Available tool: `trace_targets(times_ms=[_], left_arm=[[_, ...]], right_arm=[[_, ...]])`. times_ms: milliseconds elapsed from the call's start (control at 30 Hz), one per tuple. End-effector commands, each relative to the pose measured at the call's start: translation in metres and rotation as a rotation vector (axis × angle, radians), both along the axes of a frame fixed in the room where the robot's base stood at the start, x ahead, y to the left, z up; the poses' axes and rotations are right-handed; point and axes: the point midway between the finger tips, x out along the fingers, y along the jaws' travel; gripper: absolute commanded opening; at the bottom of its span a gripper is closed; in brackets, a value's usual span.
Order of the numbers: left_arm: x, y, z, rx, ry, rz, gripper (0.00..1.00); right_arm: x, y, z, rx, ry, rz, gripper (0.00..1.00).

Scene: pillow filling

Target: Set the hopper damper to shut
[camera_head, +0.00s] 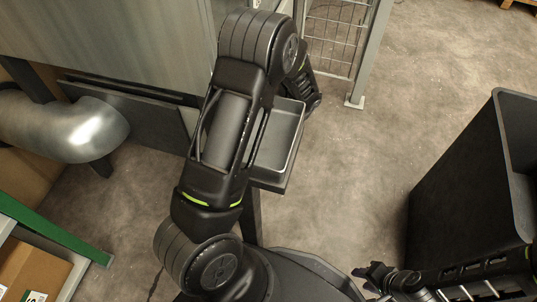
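A large grey metal cabinet or hopper body (130,40) fills the upper left. I cannot pick out a damper or its handle; my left arm covers part of the machine's right side. My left arm rises through the middle of the view and bends at the top, and its gripper is hidden. My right gripper (374,277) is small and dark at the bottom, right of centre, with its arm coming in from the right edge. It is apart from the grey machine. Its fingers are too small and dark to tell open from shut.
A shallow grey tray (284,140) stands behind my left arm. A shiny bent duct (85,128) is at left. A tall black bin (462,185) stands at right. A wire-mesh fence (335,35) is at the back. A cardboard box (32,272) sits lower left. The middle-right floor is clear.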

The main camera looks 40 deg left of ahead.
Motion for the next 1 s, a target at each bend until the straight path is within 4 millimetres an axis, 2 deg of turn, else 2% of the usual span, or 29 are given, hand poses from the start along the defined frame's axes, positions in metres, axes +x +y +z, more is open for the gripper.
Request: trace_targets(times_ms=[133,1000], left_arm=[[0.0001,-0.0001,0.0001,0.000,0.000,0.000,0.00],[0.0003,-0.0001,0.0001,0.000,-0.002,0.001,0.00]], right_arm=[[-0.0001,0.0000,0.0000,0.000,0.000,0.000,0.36],[-0.0001,0.0001,0.0000,0.000,0.000,0.000,0.36]])
